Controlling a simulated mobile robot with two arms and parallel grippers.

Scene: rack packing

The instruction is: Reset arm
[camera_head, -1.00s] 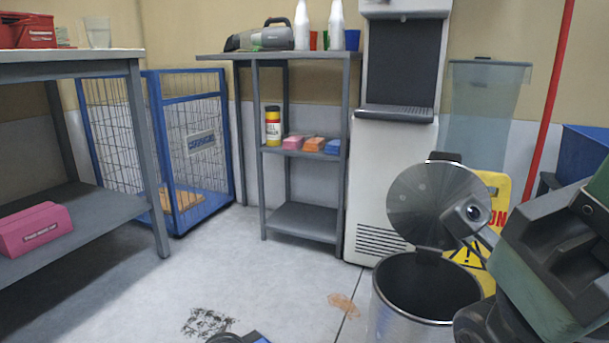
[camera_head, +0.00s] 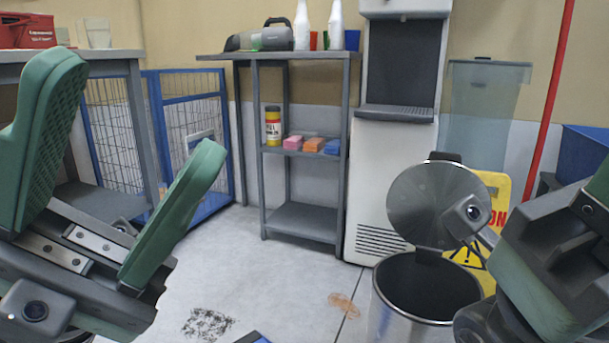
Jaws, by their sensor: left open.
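My left gripper (camera_head: 137,105) is raised at the left of the head view, close to the camera. Its two green fingers stand wide apart with nothing between them, and they point up. My right arm (camera_head: 560,245) is at the lower right edge, in front of the yellow sign and beside the bin. Its dark and green parts are cut off by the frame, and its jaws cannot be made out.
An open metal bin (camera_head: 400,315) with its lid raised stands at lower right. A grey shelf (camera_head: 300,218) holds a canister and sponges. A white dispenser (camera_head: 385,185) and yellow sign (camera_head: 498,190) are near. A blue cage (camera_head: 190,72) and workbench (camera_head: 130,68) lie behind my left gripper. The middle floor has stains.

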